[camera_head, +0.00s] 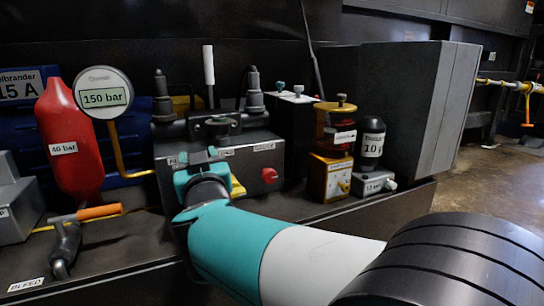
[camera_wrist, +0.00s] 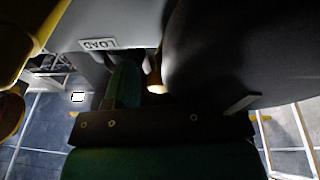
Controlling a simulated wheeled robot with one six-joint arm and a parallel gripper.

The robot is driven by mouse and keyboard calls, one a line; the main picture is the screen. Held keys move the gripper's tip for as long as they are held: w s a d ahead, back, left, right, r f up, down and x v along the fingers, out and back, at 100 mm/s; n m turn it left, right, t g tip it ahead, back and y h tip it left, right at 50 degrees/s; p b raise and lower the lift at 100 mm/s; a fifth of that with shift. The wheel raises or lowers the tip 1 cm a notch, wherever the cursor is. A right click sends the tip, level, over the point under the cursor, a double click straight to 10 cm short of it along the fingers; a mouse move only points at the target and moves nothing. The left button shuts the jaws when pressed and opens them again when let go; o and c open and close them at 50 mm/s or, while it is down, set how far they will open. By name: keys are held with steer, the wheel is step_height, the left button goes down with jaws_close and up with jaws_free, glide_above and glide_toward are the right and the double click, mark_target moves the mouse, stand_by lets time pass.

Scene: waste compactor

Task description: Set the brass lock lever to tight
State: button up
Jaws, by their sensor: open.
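My gripper (camera_head: 197,157) is open in front of the dark valve block (camera_head: 258,150) in the head view, its teal fingers pointing away from the camera. In the wrist view a teal finger (camera_wrist: 123,86) shows beside a small brass-coloured piece (camera_wrist: 154,80), which may be the brass lock lever. The piece is partly hidden by a large dark rounded body on the right, and I cannot tell whether the finger touches it. A LOAD label (camera_wrist: 99,43) appears upside down on a grey surface near it.
A red knob (camera_head: 269,175) is on the block's right. A red cylinder (camera_head: 70,138) and a 150 bar gauge (camera_head: 103,93) stand left. An orange-handled valve (camera_head: 86,213) is at front left. An amber reservoir (camera_head: 334,128) and black accumulator (camera_head: 371,143) stand right.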

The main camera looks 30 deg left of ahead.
step_height(320, 180, up, 20)
steer(key=p, duration=0.9)
steer(key=shift+p, duration=0.3)
